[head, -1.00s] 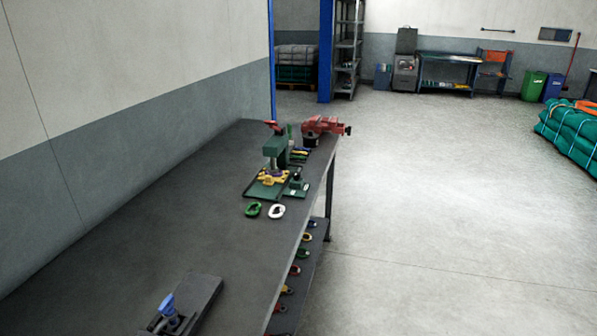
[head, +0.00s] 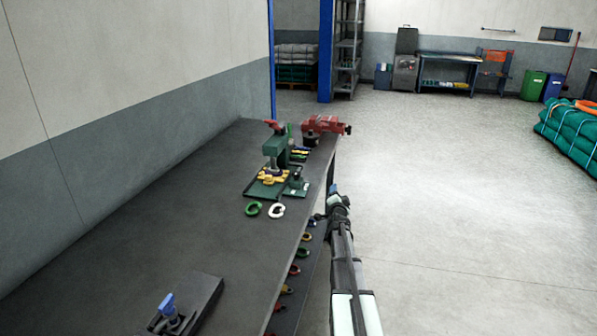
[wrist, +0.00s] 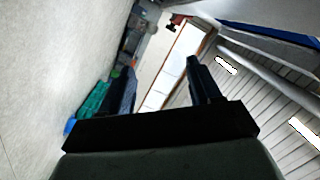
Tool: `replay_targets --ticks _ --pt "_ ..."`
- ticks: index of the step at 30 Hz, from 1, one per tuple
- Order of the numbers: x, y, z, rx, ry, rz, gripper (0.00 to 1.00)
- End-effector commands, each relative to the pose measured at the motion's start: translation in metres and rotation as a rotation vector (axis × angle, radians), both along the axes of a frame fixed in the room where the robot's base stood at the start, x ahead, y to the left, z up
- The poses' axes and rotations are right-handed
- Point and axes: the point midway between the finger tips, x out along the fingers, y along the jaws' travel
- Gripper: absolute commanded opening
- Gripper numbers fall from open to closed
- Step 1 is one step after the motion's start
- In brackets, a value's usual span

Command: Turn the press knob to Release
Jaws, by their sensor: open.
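A green press (head: 274,148) with a red handle on top stands near the far end of the dark bench, over a green tray with yellow parts. A small green box with a dark knob (head: 296,173) sits at the press's right side. The knob's setting and any labels are too small to read. My gripper (wrist: 161,64) is open and empty in the wrist view, tilted toward the far room. In the head view my arm reaches up beside the bench's right edge, apart from the press and knob. The press and knob are not recognizable in the wrist view.
A red vise (head: 323,125) stands behind the press. A green ring (head: 252,209) and a white ring (head: 276,210) lie in front of it. A dark block with a blue handle (head: 167,303) is on the near bench. Coloured shackles hang along the bench's right side. The middle bench is clear.

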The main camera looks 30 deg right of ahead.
Motion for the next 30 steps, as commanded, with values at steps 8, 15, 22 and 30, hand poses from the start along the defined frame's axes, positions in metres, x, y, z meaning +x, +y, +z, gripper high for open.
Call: replay_targets --ticks 8,15,22,30 --pt "0.004 -0.055 0.07 0.028 -0.155 -0.057 0.63" --pt "0.017 -0.078 0.107 0.128 -0.213 -0.044 0.63" --pt "0.045 -0.073 0.12 0.321 -0.181 0.018 0.63" --pt "0.083 -0.044 0.129 0.66 -0.058 0.088 0.63"
